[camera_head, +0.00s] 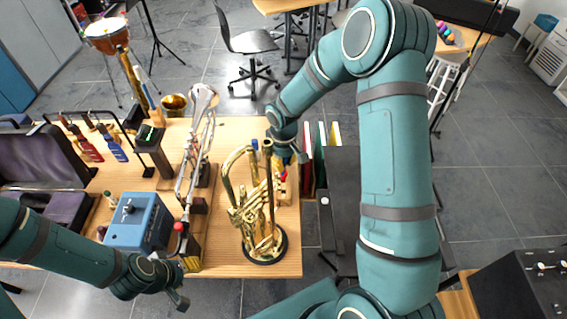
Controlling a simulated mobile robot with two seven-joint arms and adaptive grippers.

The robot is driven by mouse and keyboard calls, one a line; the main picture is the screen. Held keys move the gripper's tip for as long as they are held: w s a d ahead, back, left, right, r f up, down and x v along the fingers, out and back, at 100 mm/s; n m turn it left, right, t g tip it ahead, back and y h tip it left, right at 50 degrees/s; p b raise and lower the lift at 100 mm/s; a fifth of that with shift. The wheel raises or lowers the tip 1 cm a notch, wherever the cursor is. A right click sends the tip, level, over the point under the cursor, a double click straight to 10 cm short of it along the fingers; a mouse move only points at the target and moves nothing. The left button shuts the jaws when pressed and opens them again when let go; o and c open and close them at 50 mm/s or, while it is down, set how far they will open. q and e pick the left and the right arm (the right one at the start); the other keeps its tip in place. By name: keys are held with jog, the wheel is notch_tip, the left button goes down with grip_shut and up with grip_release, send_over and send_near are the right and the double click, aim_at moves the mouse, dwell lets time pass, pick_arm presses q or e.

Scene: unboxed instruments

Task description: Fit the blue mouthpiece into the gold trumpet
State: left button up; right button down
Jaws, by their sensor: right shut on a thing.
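The gold trumpet (246,211) stands upright on a round black base near the right part of the wooden table. My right gripper (287,158) reaches down just behind and to the right of its tall tubes. It is shut on a small blue piece, which looks like the blue mouthpiece (286,160); the fingers hide most of it. A small red piece (284,175) shows just below, by a light wooden block (283,190). Whether the held piece touches the trumpet cannot be told. My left gripper (181,284) is empty and open at the table's front edge, left of the trumpet.
A silver trumpet (190,165) stands left of the gold one. A blue box (140,221) with a knob is at the front left. Upright folders (320,150) stand right of the table.

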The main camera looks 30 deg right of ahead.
jog(key=shift+r, duration=0.35)
